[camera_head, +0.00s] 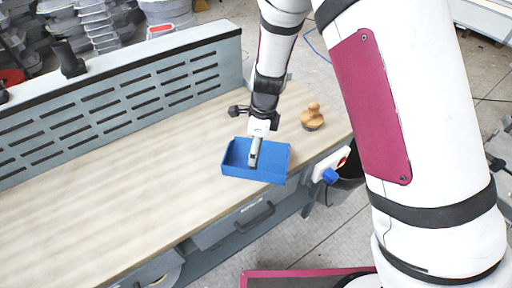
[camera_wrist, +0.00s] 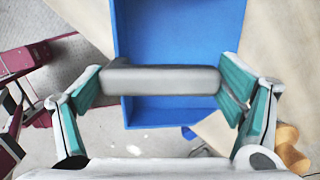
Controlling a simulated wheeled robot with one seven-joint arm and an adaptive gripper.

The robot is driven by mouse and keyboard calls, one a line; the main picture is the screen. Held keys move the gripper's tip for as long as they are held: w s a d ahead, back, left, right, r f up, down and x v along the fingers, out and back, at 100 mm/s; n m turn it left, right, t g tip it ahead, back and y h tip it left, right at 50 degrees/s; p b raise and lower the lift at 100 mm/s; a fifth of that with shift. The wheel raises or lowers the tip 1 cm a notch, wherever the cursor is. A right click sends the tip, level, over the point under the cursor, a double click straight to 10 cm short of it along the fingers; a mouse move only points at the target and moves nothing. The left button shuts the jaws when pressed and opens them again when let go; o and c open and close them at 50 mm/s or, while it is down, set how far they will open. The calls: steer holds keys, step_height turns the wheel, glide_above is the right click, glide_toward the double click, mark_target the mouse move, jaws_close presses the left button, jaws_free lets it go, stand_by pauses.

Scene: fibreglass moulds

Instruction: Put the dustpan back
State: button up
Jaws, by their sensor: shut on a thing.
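The blue dustpan (camera_head: 240,172) is at the right end of the workbench, with its lower right corner overlapping the front edge in the head view. Its open tray faces up, and it also shows in the wrist view (camera_wrist: 180,35). My gripper (camera_head: 255,152) is directly above it, pointing down. In the wrist view, the teal-padded fingers of my gripper (camera_wrist: 165,88) are closed on the two ends of a grey bar (camera_wrist: 160,79), seemingly the dustpan's handle. I cannot tell whether the dustpan touches the bench top.
The wooden bench top (camera_head: 130,180) is clear on the left. A grey slotted panel (camera_head: 110,110) runs along its back. A wooden knobbed object (camera_head: 312,116) stands right of my gripper. A white device with a blue knob (camera_head: 331,176) is at the bench's right end.

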steer(key=shift+f, duration=0.6)
steer(key=o, duration=1.5)
steer(key=shift+f, duration=0.15)
steer(key=shift+o, duration=0.2)
step_height(320, 180, up, 12)
steer(key=d, duration=0.1)
steer(key=shift+d+b, duration=0.25)
steer(key=shift+b, duration=0.05)
steer(key=shift+s+r, duration=0.1)
steer(key=shift+r, duration=0.15)
